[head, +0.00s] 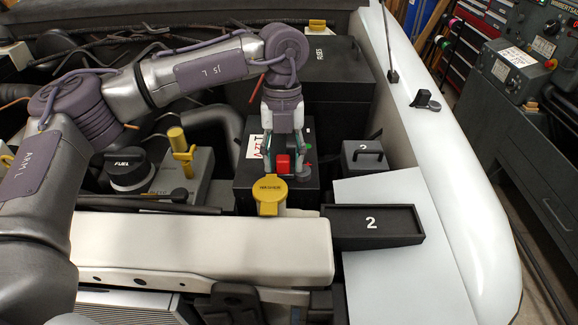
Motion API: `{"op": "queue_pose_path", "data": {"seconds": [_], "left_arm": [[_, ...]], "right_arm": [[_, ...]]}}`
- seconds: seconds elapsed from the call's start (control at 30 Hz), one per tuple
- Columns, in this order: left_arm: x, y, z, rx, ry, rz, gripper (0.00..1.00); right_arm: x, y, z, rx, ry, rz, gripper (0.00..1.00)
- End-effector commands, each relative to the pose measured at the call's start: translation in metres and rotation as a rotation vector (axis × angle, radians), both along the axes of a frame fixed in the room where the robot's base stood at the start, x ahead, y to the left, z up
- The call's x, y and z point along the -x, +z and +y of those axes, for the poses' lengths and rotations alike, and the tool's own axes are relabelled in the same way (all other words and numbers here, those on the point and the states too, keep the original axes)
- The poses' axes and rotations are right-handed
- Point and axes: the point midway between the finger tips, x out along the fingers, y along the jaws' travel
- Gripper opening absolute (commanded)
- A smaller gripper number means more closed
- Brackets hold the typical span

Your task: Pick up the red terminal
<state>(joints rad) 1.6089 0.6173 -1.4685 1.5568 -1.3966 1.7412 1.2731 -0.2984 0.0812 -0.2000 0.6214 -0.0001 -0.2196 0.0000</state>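The red terminal (283,163) is a small red block on top of the black battery-like box (243,183) in the engine bay. My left gripper (284,168) points down over this box. Its two fingers stand apart, one to each side of the red terminal as seen here, with gaps between them and the block. I cannot tell the exact depth of the fingertips relative to it. A grey round post (303,176) sits just right of the terminal, close to the right finger. My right gripper is out of view.
A yellow cap (270,189) stands in front of the box. A black tray marked 2 (350,226) lies on the right, with a handled black lid (369,154) behind it. A black fuse box (335,68) is behind. The pale panel (395,270) at right is mostly clear.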

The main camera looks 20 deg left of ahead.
Motion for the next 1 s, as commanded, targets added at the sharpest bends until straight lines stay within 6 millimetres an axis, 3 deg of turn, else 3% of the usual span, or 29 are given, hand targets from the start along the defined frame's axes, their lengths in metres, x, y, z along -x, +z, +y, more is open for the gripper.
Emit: {"op": "queue_pose_path", "data": {"seconds": [0.03,0.2,0.27,0.67,0.93,1.0], "left_arm": [[0.0,0.0,0.0,0.0,0.0,0.0,0.35],[0.0,0.0,0.0,0.0,0.0,0.0,0.07],[0.0,0.0,0.0,0.0,0.0,0.0,0.0],[-0.001,0.005,0.0,0.002,0.0,-0.004,0.0],[-0.001,0.039,-0.001,0.003,0.0,-0.007,0.0],[0.009,0.047,-0.014,0.002,-0.008,-0.006,0.0]], "right_arm": [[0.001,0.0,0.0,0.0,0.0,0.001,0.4],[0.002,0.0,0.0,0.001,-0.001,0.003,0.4],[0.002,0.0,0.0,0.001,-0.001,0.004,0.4],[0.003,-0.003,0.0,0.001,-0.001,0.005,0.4],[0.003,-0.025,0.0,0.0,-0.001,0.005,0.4],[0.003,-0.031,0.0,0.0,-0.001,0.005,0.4]]}}
